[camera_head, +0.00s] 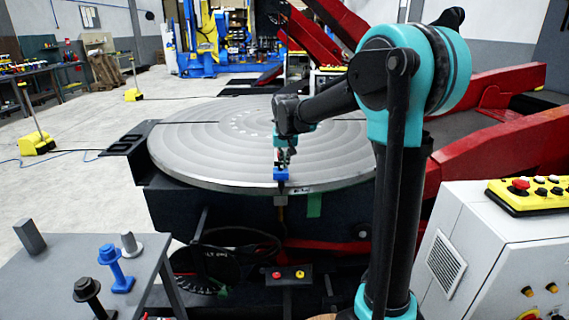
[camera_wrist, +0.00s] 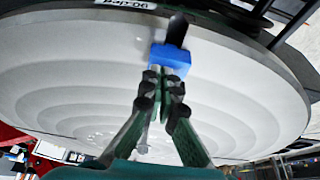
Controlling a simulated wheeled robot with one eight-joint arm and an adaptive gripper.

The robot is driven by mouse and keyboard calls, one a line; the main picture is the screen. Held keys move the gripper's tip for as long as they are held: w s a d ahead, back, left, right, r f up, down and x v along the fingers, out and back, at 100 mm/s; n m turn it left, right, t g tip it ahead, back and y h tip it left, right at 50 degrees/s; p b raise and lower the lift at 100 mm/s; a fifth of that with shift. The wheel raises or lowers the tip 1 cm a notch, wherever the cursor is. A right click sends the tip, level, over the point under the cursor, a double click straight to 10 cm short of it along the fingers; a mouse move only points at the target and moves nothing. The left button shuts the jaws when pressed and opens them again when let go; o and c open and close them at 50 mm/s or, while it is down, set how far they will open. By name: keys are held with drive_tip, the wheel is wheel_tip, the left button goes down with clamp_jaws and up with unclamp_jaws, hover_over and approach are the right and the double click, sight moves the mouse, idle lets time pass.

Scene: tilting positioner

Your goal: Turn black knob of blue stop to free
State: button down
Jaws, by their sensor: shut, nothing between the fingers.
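The blue stop (camera_head: 281,174) is a small blue block at the near rim of the big round grey table (camera_head: 200,150). In the wrist view the blue stop (camera_wrist: 172,56) lies just beyond my fingertips, with its black knob (camera_wrist: 177,30) sticking out on the far side. In the head view the knob is too small to make out clearly. My gripper (camera_head: 283,160) points down right above the blue stop. In the wrist view my gripper (camera_wrist: 162,78) has its fingers together with nothing between them. I cannot tell whether the tips touch the block.
A grey side table (camera_head: 60,275) at lower left holds a blue post (camera_head: 116,268), a black one and grey ones. A white control cabinet (camera_head: 480,240) stands at right. Red beams (camera_head: 490,130) lie behind my arm. A small box with red and yellow buttons (camera_head: 288,275) sits below the rim.

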drive_tip(key=shift+w+d+n+y, duration=0.1)
drive_tip(key=shift+d+n+y, duration=0.15)
drive_tip(key=shift+n, duration=0.35)
drive_tip(key=shift+w+d+n+y, duration=0.1)
drive_tip(key=shift+n+y, duration=0.15)
drive_tip(key=shift+n, duration=0.35)
drive_tip(key=n, duration=0.2)
drive_tip(key=shift+w+d+n+y, duration=0.25)
drive_tip(key=shift+d+n+y, duration=0.05)
drive_tip(key=shift+y, duration=0.1)
drive_tip(key=n, duration=0.2)
drive_tip(key=w+n+g+y, duration=0.1)
drive_tip(key=n, duration=0.2)
drive_tip(key=shift+w+d+n+g+y, duration=0.25)
drive_tip(key=shift+d+n+g+y, duration=0.05)
drive_tip(key=shift+d+g+y, duration=0.1)
drive_tip(key=n, duration=0.1)
drive_tip(key=w+n+g, duration=0.1)
drive_tip(key=n, duration=0.1)
drive_tip(key=shift+w+a+n+g+y, duration=0.1)
drive_tip(key=shift+w+n+g+y, duration=0.15)
drive_tip(key=shift+n, duration=0.55)
drive_tip(key=shift+w+n+g+y, duration=0.15)
drive_tip(key=shift+n+g, duration=0.2)
drive_tip(key=shift+n, duration=0.45)
drive_tip(key=shift+w, duration=0.2)
